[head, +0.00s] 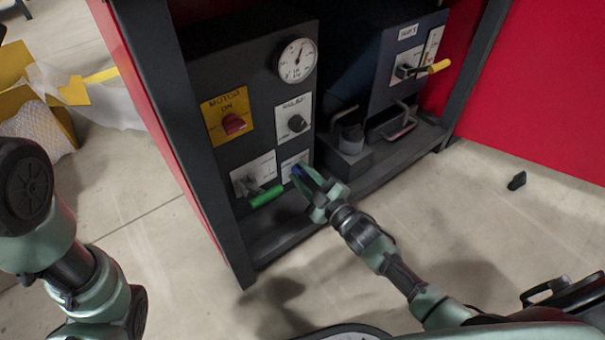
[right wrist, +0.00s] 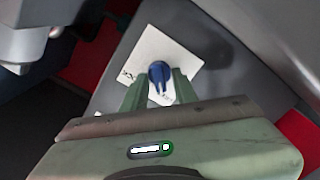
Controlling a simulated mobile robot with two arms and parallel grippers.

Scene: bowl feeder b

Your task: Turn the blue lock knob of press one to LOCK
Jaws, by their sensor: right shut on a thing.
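The blue lock knob (right wrist: 160,73) sits on a white label plate (right wrist: 150,52) on the dark panel. My right gripper (right wrist: 160,92) has its two fingers on either side of the knob and is shut on it. Part of the plate's lettering is hidden by the fingers and knob. In the head view the right gripper (head: 312,184) reaches the lower right of the dark control panel (head: 262,85), where a bit of the blue knob (head: 297,170) shows. My left arm shows at the left, but its gripper is out of view.
Beside the knob is a green-handled lever (head: 266,196). Above are a red motor knob (head: 233,124), a black knob (head: 297,123) and a gauge (head: 298,60). A second panel with a yellow-handled lever (head: 438,67) stands to the right. The floor (head: 455,215) in front is mostly clear.

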